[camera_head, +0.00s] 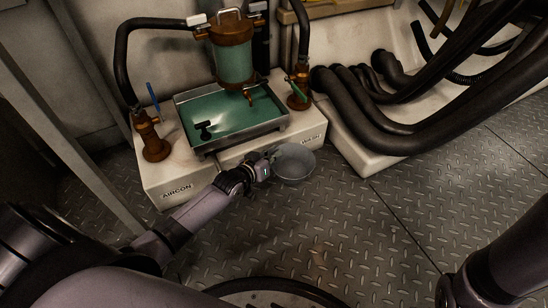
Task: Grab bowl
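The grey, round bowl (296,165) is in front of the right part of the white AIRCON base, with its open side up. My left gripper (269,157) is at the bowl's left rim, its fingertips small and partly lost against the bowl. It looks to be touching the rim, but I cannot tell whether the fingers are closed on it. I cannot tell whether the bowl rests on the floor or hangs just above it. Part of my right arm shows at the lower right; its gripper is out of view.
The white AIRCON base (163,182) carries a metal tray (200,148) of green liquid, a green-glass filter canister (234,62) and brass valves. Thick black hoses (400,128) lie over a white block at right. The diamond-plate floor (330,225) is clear in front.

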